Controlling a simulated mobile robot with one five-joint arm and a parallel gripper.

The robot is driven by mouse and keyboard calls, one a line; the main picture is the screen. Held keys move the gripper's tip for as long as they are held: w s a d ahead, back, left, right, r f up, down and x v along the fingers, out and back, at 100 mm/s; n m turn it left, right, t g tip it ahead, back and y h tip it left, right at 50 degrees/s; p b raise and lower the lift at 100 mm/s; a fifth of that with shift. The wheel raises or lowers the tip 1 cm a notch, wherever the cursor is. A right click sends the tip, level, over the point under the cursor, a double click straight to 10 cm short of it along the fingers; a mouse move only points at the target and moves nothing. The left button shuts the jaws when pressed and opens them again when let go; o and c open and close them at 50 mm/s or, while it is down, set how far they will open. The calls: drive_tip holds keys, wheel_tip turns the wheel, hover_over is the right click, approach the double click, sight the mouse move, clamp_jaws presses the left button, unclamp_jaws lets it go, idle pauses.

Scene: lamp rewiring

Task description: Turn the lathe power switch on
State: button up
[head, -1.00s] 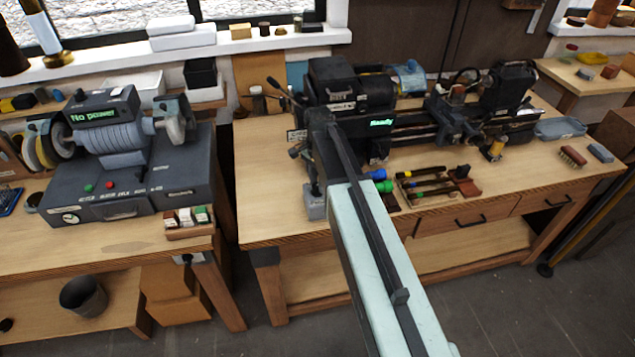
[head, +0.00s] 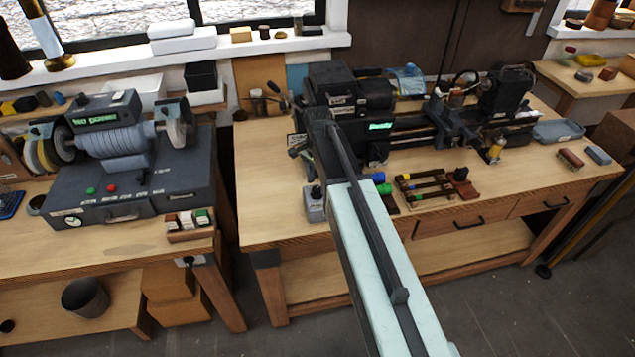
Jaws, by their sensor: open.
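The lathe (head: 365,90) stands on the right-hand bench, a dark machine with a small display (head: 381,126) lit green that seems to read "Ready". A dark lever (head: 276,92) sticks out at the left of its headstock. My arm reaches from the bottom of the picture up to the left front of the headstock. Its dark far end covers part of the lathe's front there.
Another machine (head: 115,165) on the left bench has a "No power" display. A gap separates the benches. The right bench's front-left top is clear.

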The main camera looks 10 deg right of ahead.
wheel_tip(320, 180, up, 7)
drive_tip(key=p, duration=0.5)
drive_tip(key=shift+f, duration=0.3)
drive_tip(key=shift+f+b, duration=0.3)
drive_tip(key=shift+f, duration=0.1)
drive_tip(key=shift+s+f+b, duration=0.2)
drive_tip(key=shift+f+b, duration=0.7)
drive_tip(key=n+b, duration=0.1)
drive_tip(key=b, duration=0.3)
hover_over(321, 208)
wheel_tip(321, 208, down, 4)
drive_tip(key=shift+s+r, duration=0.1)
drive_tip(key=s+f+n+b, duration=0.1)
drive_tip(key=s+n, duration=0.7)
drive_tip(key=n, duration=0.3)
drive_tip(key=shift+s+f, duration=0.3)
drive_tip(key=shift+s, duration=0.1)
